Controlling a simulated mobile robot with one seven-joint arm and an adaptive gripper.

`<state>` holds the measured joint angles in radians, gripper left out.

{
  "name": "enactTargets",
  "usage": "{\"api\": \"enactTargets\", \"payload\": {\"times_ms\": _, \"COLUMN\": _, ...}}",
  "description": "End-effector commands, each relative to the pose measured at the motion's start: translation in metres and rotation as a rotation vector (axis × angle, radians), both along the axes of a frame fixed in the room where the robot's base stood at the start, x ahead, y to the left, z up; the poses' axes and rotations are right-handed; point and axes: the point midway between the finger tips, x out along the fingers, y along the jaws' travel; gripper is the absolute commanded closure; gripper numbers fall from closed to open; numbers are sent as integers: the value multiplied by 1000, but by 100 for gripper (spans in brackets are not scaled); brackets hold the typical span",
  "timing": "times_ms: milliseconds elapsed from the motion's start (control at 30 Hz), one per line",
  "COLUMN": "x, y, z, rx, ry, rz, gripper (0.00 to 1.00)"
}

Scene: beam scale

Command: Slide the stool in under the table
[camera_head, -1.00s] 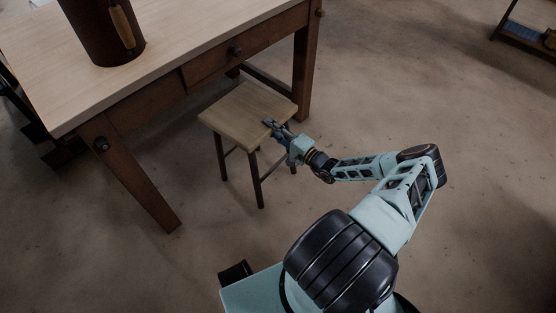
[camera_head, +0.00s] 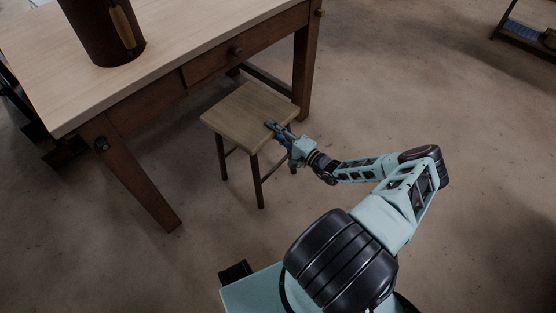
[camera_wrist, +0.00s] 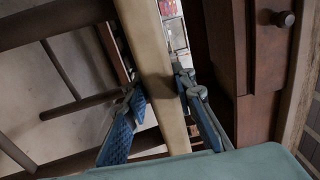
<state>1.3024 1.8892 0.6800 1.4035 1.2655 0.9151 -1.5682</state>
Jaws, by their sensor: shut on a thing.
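The stool (camera_head: 247,113) has a square light-wood seat and dark legs. It stands upright on the floor at the near side of the table (camera_head: 165,84), with its far side close to the table's drawer front and most of the seat outside the tabletop edge. My gripper (camera_head: 271,126) is at the seat's right edge. In the wrist view the pale seat edge (camera_wrist: 152,65) runs between the two blue finger pads (camera_wrist: 155,112), which are shut on it. The stool's dark legs and rungs (camera_wrist: 80,104) show at the left there. The stool's far legs are partly hidden by the seat.
The table's front legs (camera_head: 137,178) stand on both sides of the stool, with open space between them. A dark drum with a wooden handle (camera_head: 104,30) stands on the tabletop. A low shelf (camera_head: 527,42) is far off at top right. The floor is otherwise clear.

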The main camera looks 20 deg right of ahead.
Motion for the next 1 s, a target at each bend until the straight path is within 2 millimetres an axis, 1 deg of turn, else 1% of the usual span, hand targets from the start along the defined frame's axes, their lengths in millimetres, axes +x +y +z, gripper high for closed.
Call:
{"api": "enactTargets", "payload": {"times_ms": 33, "x": 0, "y": -2, "z": -4, "rx": -3, "ry": 8, "rz": -4, "gripper": 100}}
{"api": "enactTargets", "payload": {"times_ms": 300, "x": 0, "y": -2, "z": -4, "rx": -4, "ry": 8, "rz": -4, "gripper": 100}}
{"api": "enactTargets", "payload": {"times_ms": 333, "x": 0, "y": -2, "z": -4, "rx": -4, "ry": 9, "rz": -4, "gripper": 73}}
{"api": "enactTargets", "payload": {"times_ms": 500, "x": 0, "y": -1, "z": -4, "rx": -5, "ry": 10, "rz": -2, "gripper": 56}}
{"api": "enactTargets", "payload": {"times_ms": 667, "x": 0, "y": -1, "z": -3, "rx": -5, "ry": 9, "rz": -1, "gripper": 56}}
{"api": "enactTargets", "payload": {"times_ms": 700, "x": -3, "y": 0, "z": -13, "rx": -12, "ry": 31, "rz": 1, "gripper": 56}}
{"api": "enactTargets", "payload": {"times_ms": 833, "x": -6, "y": -2, "z": -11, "rx": -10, "ry": 27, "rz": 1, "gripper": 56}}
{"api": "enactTargets", "payload": {"times_ms": 933, "x": -16, "y": -7, "z": -9, "rx": -11, "ry": 24, "rz": -2, "gripper": 56}}
{"api": "enactTargets", "payload": {"times_ms": 1000, "x": -27, "y": -12, "z": -8, "rx": -9, "ry": 21, "rz": -2, "gripper": 56}}
